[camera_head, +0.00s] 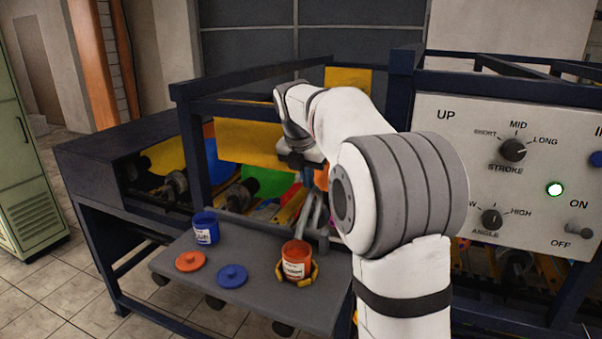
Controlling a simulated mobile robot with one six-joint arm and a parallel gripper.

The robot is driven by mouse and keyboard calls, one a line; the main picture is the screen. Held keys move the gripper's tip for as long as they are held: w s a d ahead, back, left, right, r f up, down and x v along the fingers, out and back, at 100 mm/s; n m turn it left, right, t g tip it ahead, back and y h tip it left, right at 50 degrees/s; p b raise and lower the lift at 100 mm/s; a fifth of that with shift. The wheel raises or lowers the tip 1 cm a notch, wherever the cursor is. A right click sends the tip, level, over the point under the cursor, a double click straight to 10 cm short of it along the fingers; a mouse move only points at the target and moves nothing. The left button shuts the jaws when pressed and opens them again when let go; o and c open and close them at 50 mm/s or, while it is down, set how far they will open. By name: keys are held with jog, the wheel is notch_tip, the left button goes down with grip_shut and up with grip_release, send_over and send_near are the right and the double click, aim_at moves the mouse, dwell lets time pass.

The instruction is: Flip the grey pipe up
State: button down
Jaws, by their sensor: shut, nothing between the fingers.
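My white and grey arm fills the middle of the head view and reaches toward the printing machine. My gripper (308,178) is at its far end, pointing down just above the back edge of the grey shelf; it is shut and empty. A light grey, pipe-like piece (316,212) stands tilted directly below my gripper at the shelf's back edge. It looks like the grey pipe, but its upper end merges with the gripper in the picture. I cannot tell whether they touch. My arm hides the area to the right of it.
The grey shelf (225,279) holds a blue paint can (206,228), a red can (296,260) in a yellow holder, a red lid (190,261) and a blue lid (232,275). The control panel (450,130) with knobs stands at the right. A dark blue frame bar (250,75) crosses behind.

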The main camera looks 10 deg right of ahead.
jog(key=shift+w+d, duration=0.15)
jog(key=shift+w, duration=0.05)
jog(key=shift+s+a+r, duration=0.15)
jog(key=shift+s+a, duration=0.15)
jog(key=shift+a, duration=0.05)
jog(key=p+v, duration=0.1)
jog(key=v, duration=1)
jog(key=shift+w, duration=0.15)
jog(key=shift+r, duration=0.15)
